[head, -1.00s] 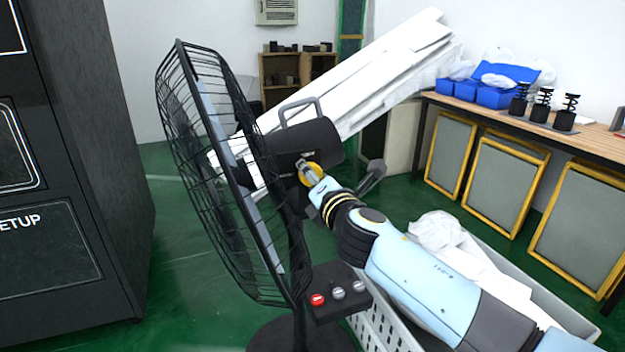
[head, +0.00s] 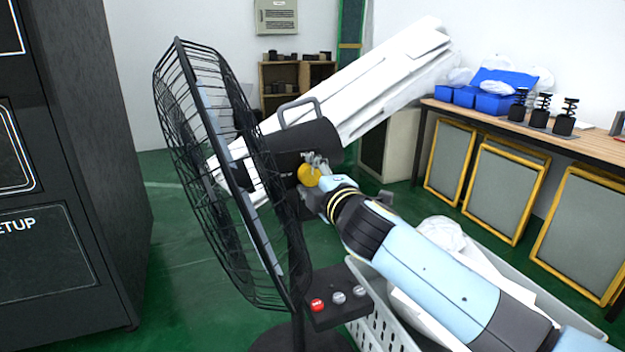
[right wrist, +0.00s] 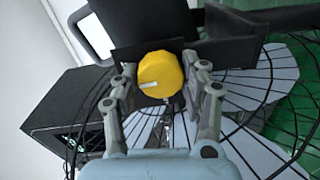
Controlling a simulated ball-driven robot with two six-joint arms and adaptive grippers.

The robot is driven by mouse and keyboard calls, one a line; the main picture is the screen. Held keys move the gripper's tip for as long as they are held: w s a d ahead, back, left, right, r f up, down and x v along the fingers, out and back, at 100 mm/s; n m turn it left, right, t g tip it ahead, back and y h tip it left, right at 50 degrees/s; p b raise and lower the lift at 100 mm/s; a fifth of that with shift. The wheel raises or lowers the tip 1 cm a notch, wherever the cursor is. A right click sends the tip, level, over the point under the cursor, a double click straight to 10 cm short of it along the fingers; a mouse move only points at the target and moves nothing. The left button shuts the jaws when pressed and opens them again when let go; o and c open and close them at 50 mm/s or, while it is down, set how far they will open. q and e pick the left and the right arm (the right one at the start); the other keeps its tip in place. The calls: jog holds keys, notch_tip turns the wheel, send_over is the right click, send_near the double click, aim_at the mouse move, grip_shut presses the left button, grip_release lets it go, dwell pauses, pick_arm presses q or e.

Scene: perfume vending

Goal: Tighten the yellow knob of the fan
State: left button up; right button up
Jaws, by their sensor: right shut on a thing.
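The black fan (head: 238,180) stands in the middle of the head view, its wire cage facing left. Its yellow knob (head: 309,175) is on the side of the motor housing (head: 300,143). My right gripper (head: 314,166) reaches it from the lower right. In the right wrist view the yellow knob (right wrist: 161,75) sits between the two fingers of my right gripper (right wrist: 163,88), which are shut on it. A pale mark shows on the knob's face. My left gripper is not in view.
A grey crate (head: 372,318) with white wrapped items stands below my right arm. The fan's control box (head: 338,296) has a red button. A dark cabinet (head: 70,180) is at left. A wooden table (head: 590,136) stands at right.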

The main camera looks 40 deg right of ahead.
jog(key=shift+o, duration=0.2)
jog(key=shift+f, duration=0.1)
jog(key=shift+c, duration=0.2)
jog(key=o, duration=1.2)
jog(key=v, duration=1.2)
jog(key=shift+d, duration=0.1)
